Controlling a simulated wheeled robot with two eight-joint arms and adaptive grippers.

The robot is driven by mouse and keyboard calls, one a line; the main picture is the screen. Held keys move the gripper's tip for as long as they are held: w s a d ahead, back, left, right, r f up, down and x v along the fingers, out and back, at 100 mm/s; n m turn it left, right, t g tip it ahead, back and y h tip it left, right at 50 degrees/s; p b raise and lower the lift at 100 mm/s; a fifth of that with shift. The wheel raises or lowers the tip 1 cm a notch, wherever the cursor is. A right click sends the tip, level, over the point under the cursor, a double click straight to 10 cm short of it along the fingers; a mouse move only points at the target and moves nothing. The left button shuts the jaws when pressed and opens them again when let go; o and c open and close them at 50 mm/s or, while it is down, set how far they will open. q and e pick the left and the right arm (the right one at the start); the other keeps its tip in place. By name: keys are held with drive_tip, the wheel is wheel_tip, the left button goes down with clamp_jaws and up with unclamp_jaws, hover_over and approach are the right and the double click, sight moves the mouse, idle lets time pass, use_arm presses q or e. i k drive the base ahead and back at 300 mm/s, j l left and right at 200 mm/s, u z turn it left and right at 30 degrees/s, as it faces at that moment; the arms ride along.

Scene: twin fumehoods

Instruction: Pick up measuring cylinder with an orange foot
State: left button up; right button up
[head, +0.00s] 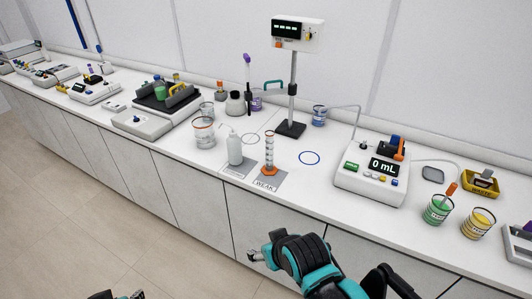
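The measuring cylinder with an orange foot (269,153) stands upright on a grey mat labelled WEAK (266,183) near the front edge of the bench in the head view. It is clear, with orange bands, and nothing holds it. My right gripper (255,256) is in front of the bench, below and apart from the cylinder. Its fingers are small and partly turned away, so its opening is unclear. My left gripper (137,295) barely shows at the bottom edge, far from the cylinder, and most of that arm is out of frame.
A white wash bottle (235,151) stands close left of the cylinder, with a glass beaker (204,133) farther left. Behind stands a display on a pole (291,100). A pump unit reading 0 mL (370,176) is to the right. The bench around the blue ring (309,152) is clear.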

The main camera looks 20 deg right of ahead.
sight(268, 168)
drive_tip(key=i+l+u, duration=0.1)
drive_tip(key=l+u, duration=0.2)
drive_tip(key=l, duration=0.4)
drive_tip(key=l+u, duration=0.35)
drive_tip(key=l, duration=0.35)
